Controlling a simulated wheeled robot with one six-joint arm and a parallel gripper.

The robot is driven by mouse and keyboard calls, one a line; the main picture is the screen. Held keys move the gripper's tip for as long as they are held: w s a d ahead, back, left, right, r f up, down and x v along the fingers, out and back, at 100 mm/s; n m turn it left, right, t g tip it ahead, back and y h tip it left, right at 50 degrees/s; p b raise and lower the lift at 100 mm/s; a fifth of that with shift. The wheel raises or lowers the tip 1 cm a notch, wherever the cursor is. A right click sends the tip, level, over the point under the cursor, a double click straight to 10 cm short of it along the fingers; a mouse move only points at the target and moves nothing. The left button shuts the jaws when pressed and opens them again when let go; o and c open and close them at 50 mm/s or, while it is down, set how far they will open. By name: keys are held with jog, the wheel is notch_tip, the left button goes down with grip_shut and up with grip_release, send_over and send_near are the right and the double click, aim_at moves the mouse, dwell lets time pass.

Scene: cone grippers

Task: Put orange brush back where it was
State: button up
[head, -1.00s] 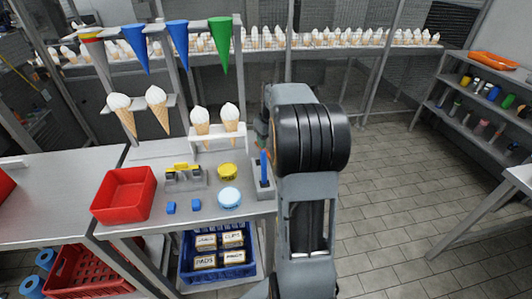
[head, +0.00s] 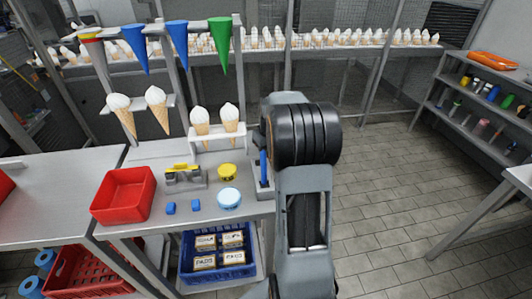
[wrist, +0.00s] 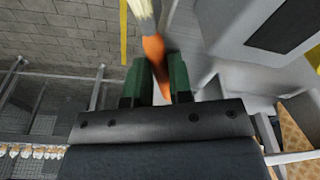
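The orange brush (wrist: 154,50) shows in the wrist view, its orange handle between the two green fingers of my gripper (wrist: 160,80). Its pale bristles (wrist: 142,8) point away past the fingertips, to the top edge of the picture. My gripper looks shut on the handle. In the head view my own arm hides the gripper and the brush. A grey holder (head: 264,194) with an upright blue-handled thing (head: 263,165) stands at the right end of the metal bench (head: 150,232), partly beside my arm.
The bench carries a red bin (head: 123,196), a yellow-topped grey block (head: 184,177), a yellow round tub (head: 227,171), a pale blue disc (head: 229,198) and two small blue blocks. Cones hang on racks behind. A shelf of coloured items (head: 490,95) stands right. The floor between is clear.

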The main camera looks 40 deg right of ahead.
grip_shut()
